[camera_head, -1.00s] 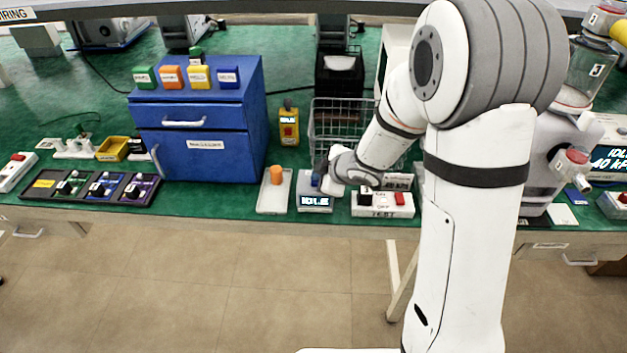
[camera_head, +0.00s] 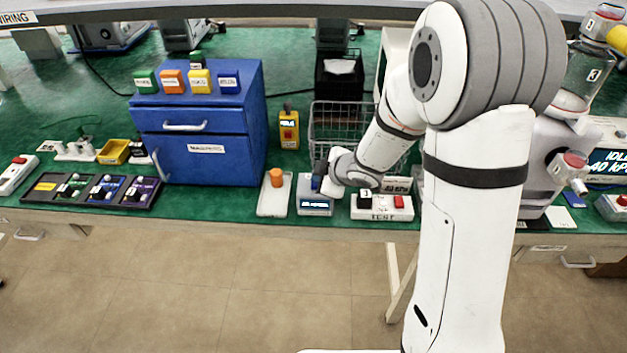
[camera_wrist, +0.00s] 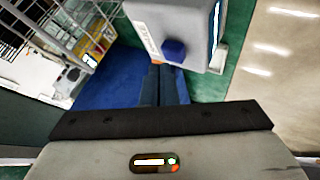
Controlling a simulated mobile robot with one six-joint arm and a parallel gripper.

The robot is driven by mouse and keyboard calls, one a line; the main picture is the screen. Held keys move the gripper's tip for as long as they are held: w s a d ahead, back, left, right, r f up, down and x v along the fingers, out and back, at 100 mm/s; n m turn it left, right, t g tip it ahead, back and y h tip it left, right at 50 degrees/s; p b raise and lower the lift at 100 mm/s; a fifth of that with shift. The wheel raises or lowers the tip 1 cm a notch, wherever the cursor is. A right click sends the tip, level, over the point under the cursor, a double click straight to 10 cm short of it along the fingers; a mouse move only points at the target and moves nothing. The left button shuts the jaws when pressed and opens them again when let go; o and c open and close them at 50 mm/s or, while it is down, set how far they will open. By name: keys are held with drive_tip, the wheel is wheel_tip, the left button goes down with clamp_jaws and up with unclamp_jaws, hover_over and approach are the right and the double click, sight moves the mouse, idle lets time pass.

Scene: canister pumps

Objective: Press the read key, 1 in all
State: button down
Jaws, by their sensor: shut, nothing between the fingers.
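The small grey reader (camera_head: 314,190) stands near the bench's front edge, with a lit display (camera_head: 315,205) on its front. Its text is too small to read now. In the wrist view the reader (camera_wrist: 150,20) is at the top, with a dark blue key (camera_wrist: 173,48) on its face and the display (camera_wrist: 215,20) at its right edge. My gripper (camera_wrist: 160,68) is shut and empty, its dark fingertips just below the blue key in the picture. I cannot tell whether they touch it. In the head view my gripper (camera_head: 317,184) is over the reader, and the key is hidden.
Left of the reader is a pale tray (camera_head: 274,208) with an orange cylinder (camera_head: 276,177). Right of it is a white TEST box (camera_head: 380,214) with a red button. A wire basket (camera_head: 335,125) stands behind, and a blue cabinet (camera_head: 195,130) further left.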

drive_tip(key=shift+r, duration=0.3)
wheel_tip(320, 180, up, 5)
drive_tip(key=p, duration=0.5)
drive_tip(key=shift+r, duration=0.1)
idle(0.5)
